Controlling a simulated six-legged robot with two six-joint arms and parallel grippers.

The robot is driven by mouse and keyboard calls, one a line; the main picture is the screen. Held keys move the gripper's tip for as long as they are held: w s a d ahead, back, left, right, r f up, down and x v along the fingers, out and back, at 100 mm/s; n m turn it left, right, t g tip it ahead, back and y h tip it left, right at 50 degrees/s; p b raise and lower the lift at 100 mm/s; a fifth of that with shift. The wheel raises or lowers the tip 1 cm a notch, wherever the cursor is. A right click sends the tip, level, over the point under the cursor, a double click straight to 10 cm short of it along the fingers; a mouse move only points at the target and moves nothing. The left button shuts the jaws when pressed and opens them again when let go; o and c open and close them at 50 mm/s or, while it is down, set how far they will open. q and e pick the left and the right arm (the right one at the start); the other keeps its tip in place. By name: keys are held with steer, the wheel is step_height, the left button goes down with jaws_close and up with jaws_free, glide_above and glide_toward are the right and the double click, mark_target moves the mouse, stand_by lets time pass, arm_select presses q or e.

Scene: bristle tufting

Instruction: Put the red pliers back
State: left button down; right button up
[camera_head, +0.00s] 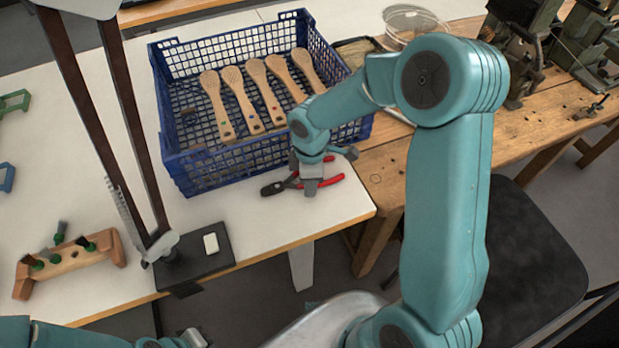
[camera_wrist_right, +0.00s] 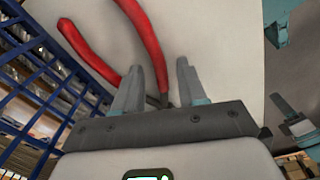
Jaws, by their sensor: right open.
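The red pliers (camera_head: 325,182) lie on the white table near its front right corner, beside the blue crate. Their dark head points left and their red handles spread to the right. My right gripper (camera_head: 312,186) is directly over them, fingers pointing down. In the right wrist view, the open fingers (camera_wrist_right: 158,70) stand either side of the pliers near their pivot, and the red handles (camera_wrist_right: 147,38) run away from it; contact cannot be told. My left gripper (camera_head: 188,340) is low at the bottom edge, partly cut off, away from the pliers; its jaws are unclear.
The blue crate (camera_head: 180,171) holds several wooden brushes (camera_head: 240,98). A black plate with a white block (camera_head: 211,243) lies front left, near a wooden rack (camera_head: 72,259) with green-handled tools. A wooden workbench (camera_head: 395,170) stands at the right.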

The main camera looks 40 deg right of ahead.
steer(key=shift+w+r, duration=0.1)
steer(key=shift+r, duration=0.55)
step_height(320, 180, up, 11)
steer(key=shift+p, duration=0.35)
steer(key=shift+s+f, duration=0.1)
steer(key=shift+s, duration=0.1)
